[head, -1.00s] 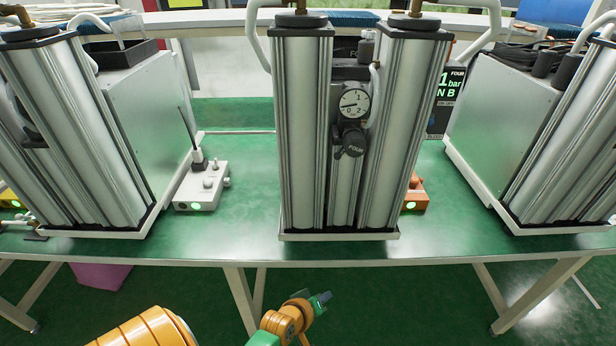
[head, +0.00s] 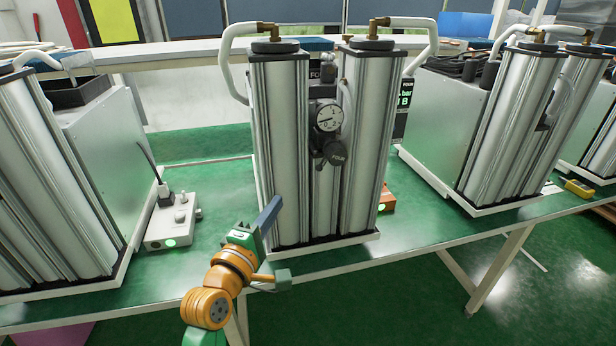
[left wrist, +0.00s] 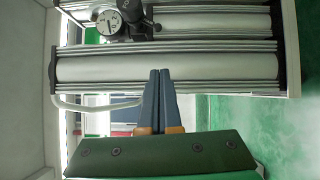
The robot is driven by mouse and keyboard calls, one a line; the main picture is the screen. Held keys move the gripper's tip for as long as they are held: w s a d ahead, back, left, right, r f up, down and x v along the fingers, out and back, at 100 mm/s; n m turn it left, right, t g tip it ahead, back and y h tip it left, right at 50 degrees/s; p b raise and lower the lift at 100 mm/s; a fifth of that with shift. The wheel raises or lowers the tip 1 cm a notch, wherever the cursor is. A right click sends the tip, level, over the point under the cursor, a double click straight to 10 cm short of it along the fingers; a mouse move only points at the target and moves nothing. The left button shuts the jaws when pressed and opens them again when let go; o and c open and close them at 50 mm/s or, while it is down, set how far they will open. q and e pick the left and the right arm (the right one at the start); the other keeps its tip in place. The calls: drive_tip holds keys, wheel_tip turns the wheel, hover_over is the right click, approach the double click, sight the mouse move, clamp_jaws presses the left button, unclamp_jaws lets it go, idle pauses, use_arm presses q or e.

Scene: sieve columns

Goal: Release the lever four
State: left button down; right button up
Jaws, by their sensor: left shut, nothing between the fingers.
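The middle sieve column unit (head: 280,150) stands on the green table. Between its two tall silver tubes sits a black knob-like lever marked FOUR (head: 336,152), just below a round white pressure gauge (head: 328,117). My left gripper (head: 275,205) is in front of the unit's left tube, lower and to the left of the lever, with its blue fingers shut and empty. In the left wrist view the shut fingertips (left wrist: 160,72) point at a silver tube (left wrist: 200,67). The gauge (left wrist: 108,22) and part of the black lever (left wrist: 135,10) show at the top there. My right gripper is out of view.
A grey box with knobs and a green light (head: 172,222) lies left of the unit, and an orange box (head: 387,198) lies to its right. Similar column units stand at left (head: 45,190) and right (head: 515,120). White hoses arch over the tops.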

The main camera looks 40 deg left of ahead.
sight(322, 163)
use_arm(q)
drive_tip(key=p+x, duration=0.1)
drive_tip(key=x, duration=0.8)
drive_tip(key=shift+r+p, duration=0.2)
drive_tip(key=shift+p, duration=0.1)
drive_tip(key=shift+w+d+p, duration=0.3)
drive_tip(key=shift+w+d, duration=0.2)
drive_tip(key=shift+w, duration=0.4)
drive_tip(key=shift+w+d+p, duration=0.3)
drive_tip(key=shift+w+d, duration=0.2)
drive_tip(key=shift+w, duration=0.35)
drive_tip(key=shift+a, duration=0.1)
